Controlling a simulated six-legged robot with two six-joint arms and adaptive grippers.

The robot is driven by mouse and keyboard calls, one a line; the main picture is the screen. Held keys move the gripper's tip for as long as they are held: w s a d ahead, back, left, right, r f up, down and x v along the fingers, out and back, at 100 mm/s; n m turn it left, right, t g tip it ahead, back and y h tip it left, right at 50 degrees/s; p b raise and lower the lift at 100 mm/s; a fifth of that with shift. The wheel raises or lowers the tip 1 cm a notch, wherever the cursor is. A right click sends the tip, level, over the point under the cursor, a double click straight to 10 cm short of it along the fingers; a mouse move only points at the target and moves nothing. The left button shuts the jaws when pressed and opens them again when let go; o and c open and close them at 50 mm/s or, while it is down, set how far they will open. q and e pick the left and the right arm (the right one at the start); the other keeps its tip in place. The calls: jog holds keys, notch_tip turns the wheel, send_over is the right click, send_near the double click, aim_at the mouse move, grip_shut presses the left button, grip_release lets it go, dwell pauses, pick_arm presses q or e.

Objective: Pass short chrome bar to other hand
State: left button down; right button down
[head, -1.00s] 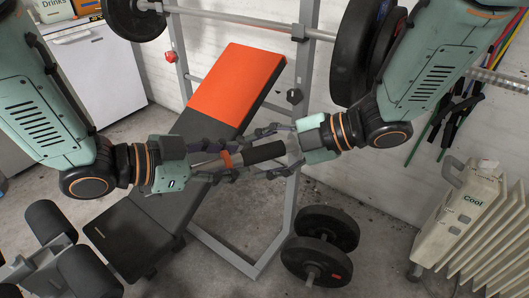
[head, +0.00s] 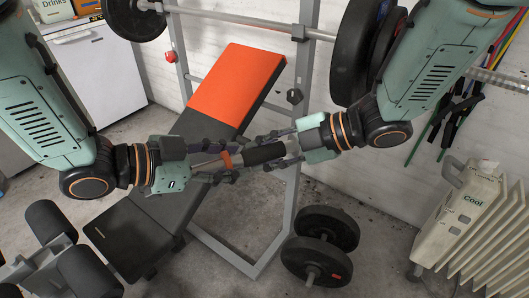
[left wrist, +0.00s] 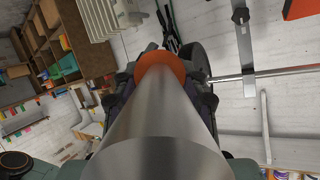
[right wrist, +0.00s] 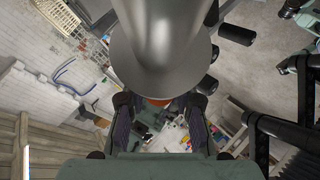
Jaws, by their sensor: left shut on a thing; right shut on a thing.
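The bar's chrome shaft (left wrist: 160,125) fills the middle of the left wrist view. Its other chrome end (right wrist: 160,55) looms large in the right wrist view, hiding much of the grip.
A black bench (head: 130,235) with an orange backrest pad (head: 237,82) stands behind and below the grippers. A rack upright (head: 290,205) rises close behind the right gripper. Weight plates (head: 328,228) stand on the floor. A cream heater (head: 470,215) is at the right.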

pick_arm(q)
jog(key=shift+w+r, duration=0.15)
jog(key=c, duration=1.1)
grip_release()
jog(key=o, duration=0.5)
jog(key=shift+c, duration=0.2)
jog(key=v, duration=1.2)
